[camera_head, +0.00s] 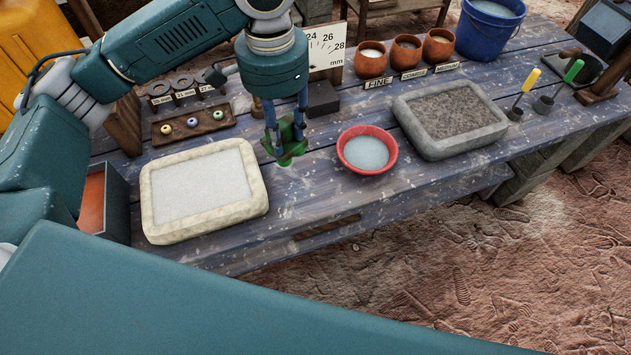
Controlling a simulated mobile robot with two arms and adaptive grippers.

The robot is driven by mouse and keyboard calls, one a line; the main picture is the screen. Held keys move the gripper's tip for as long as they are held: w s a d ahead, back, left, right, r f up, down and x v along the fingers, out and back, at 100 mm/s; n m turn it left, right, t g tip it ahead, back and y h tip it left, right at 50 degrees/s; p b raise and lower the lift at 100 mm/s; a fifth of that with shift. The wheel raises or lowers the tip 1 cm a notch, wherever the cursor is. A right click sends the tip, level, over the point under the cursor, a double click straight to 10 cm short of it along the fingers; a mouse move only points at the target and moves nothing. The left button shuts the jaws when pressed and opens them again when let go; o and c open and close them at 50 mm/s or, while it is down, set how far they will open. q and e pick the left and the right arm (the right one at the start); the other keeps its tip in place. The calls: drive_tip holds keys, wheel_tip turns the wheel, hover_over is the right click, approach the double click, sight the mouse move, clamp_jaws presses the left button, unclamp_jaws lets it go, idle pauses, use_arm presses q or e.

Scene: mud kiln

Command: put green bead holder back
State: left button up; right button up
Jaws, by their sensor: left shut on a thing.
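My left gripper (284,128) points down over the middle of the table, between the pale tray and the red bowl. It is shut on a small green object (290,146), which I take to be the green bead holder. The fingers partly cover it, so its full shape is hidden. It appears to be held above the table. A wooden rack (219,127) with several small coloured beads lies at the left back. My right gripper is out of view.
A pale tray (150,205), a red bowl (391,160) and a grey stone tray (420,143) line the front of the table. Clay pots (370,62), a blue bucket (487,35), a dark block (322,98) and a scale board (327,48) stand behind.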

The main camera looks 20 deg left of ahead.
use_arm(q)
drive_tip(key=w+d+r+m, duration=0.1)
drive_tip(key=w+d+m, duration=0.1)
drive_tip(key=w+m, duration=0.25)
wheel_tip(320, 180, down, 19)
drive_tip(key=shift+d+f+p, duration=0.1)
drive_tip(key=shift+f+p, duration=0.05)
drive_tip(key=shift+p, duration=0.8)
drive_tip(key=shift+f, duration=0.2)
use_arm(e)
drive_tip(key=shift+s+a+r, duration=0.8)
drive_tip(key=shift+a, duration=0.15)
use_arm(q)
drive_tip(key=shift+f, duration=0.15)
drive_tip(key=o, duration=1.2)
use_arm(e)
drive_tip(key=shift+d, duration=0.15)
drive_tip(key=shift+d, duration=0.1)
